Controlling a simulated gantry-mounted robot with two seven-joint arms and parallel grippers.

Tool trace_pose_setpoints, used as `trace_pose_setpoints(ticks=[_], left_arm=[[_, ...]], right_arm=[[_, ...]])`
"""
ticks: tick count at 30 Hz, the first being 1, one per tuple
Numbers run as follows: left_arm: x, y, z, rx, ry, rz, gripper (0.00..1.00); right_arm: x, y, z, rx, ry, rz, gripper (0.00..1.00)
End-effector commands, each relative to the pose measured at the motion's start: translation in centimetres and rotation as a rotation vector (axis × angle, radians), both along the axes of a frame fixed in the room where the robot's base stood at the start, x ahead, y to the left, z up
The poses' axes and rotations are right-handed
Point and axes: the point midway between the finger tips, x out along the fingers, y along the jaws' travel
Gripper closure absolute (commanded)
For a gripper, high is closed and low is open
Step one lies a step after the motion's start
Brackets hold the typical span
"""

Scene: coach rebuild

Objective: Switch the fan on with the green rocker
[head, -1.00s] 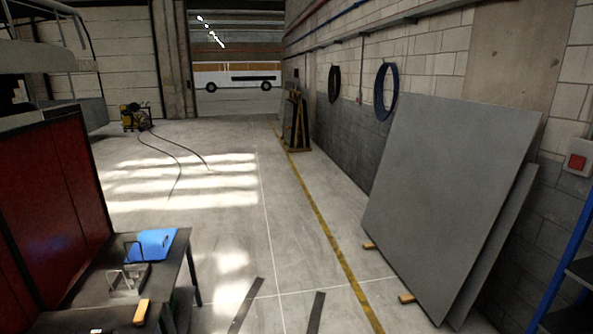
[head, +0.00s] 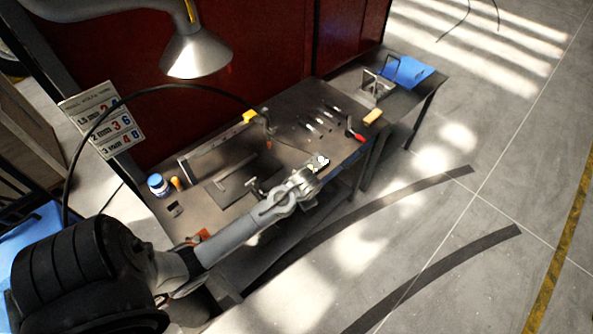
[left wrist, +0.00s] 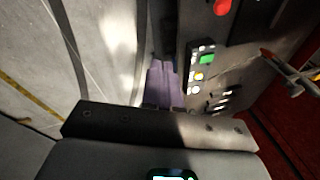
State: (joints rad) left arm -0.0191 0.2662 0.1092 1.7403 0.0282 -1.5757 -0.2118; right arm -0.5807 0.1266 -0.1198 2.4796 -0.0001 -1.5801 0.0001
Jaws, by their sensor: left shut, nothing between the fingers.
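In the left wrist view, the green rocker (left wrist: 207,59) sits on a small strip at the bench edge, with a yellow button and white pieces beside it. My left gripper (left wrist: 161,66) is shut and empty, to the left of the rocker in that view and apart from it. In the head view my left gripper (head: 305,182) is over the front edge of the dark bench (head: 285,100). The green rocker cannot be made out there; small white and yellow parts show just past the gripper. A grey extraction hood (head: 196,55) hangs above the bench. My right gripper is not in view.
A red-handled tool (head: 354,134), several slim tools and a yellow block (head: 373,116) lie on the bench's right part. A blue-and-white jar (head: 158,184) stands at its left. A red screen (head: 270,40) backs the bench. The floor in front is open.

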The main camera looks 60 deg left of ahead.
Motion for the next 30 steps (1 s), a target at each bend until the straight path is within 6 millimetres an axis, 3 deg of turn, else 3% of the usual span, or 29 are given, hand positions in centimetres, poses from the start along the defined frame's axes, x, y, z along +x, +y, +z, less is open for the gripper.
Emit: trace_pose_setpoints(ticks=[1,6,12,19,30], left_arm=[[1.6,2.5,-0.5,0.009,0.010,0.028,1.00],[5.2,9.7,-0.9,0.001,0.049,0.117,1.00],[7.9,16.2,-0.5,-0.074,0.083,0.210,1.00],[9.5,19.7,0.0,-0.195,0.100,0.267,1.00],[10.4,20.6,0.5,-0.298,0.106,0.282,1.00]], right_arm=[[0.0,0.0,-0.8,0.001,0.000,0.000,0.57],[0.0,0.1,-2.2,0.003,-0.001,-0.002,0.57],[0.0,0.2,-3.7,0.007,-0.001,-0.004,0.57],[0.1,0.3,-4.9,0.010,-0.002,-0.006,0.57],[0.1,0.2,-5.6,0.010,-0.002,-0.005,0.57]])
